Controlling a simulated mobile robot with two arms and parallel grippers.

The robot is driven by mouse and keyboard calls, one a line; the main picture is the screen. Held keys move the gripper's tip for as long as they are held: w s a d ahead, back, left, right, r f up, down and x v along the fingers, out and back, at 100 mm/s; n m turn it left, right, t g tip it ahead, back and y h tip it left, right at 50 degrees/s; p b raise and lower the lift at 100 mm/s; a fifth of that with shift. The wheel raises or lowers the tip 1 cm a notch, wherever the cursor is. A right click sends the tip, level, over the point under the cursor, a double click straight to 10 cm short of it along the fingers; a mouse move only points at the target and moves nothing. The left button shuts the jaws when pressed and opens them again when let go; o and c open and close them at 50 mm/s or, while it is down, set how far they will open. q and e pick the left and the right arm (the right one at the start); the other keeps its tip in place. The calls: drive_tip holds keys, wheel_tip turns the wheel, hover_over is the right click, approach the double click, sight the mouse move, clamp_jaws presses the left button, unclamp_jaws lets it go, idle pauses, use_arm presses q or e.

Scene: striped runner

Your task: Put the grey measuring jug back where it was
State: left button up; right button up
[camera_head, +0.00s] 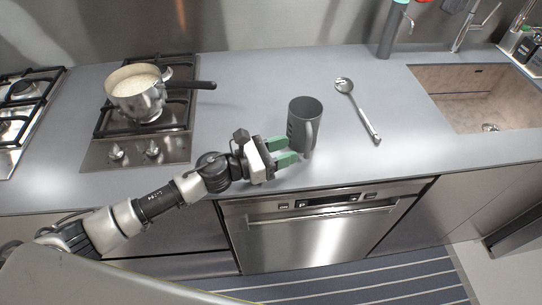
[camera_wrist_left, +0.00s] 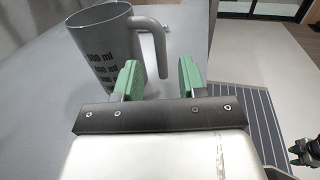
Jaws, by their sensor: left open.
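The grey measuring jug (camera_head: 302,121) stands upright on the grey counter, right of the hob, with its handle toward the front right. In the left wrist view the jug (camera_wrist_left: 104,50) shows dark ml markings on its side and its handle at right. My left gripper (camera_head: 287,151) is open, with green fingertips, just left of and in front of the jug. In the left wrist view the handle's lower end appears near the gap between the fingertips (camera_wrist_left: 158,80); I cannot tell if they touch it. Nothing is clearly held.
A pot (camera_head: 137,92) with pale contents sits on the gas hob (camera_head: 137,152) at left, its handle pointing right. A ladle (camera_head: 358,109) lies right of the jug. The sink (camera_head: 460,103) is farther right. The counter (camera_head: 238,94) between hob and jug is clear. A dishwasher (camera_head: 318,240) is below.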

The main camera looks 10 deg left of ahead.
use_arm(q)
drive_tip(key=shift+b+v, duration=0.4)
drive_tip(key=shift+v, duration=1.35)
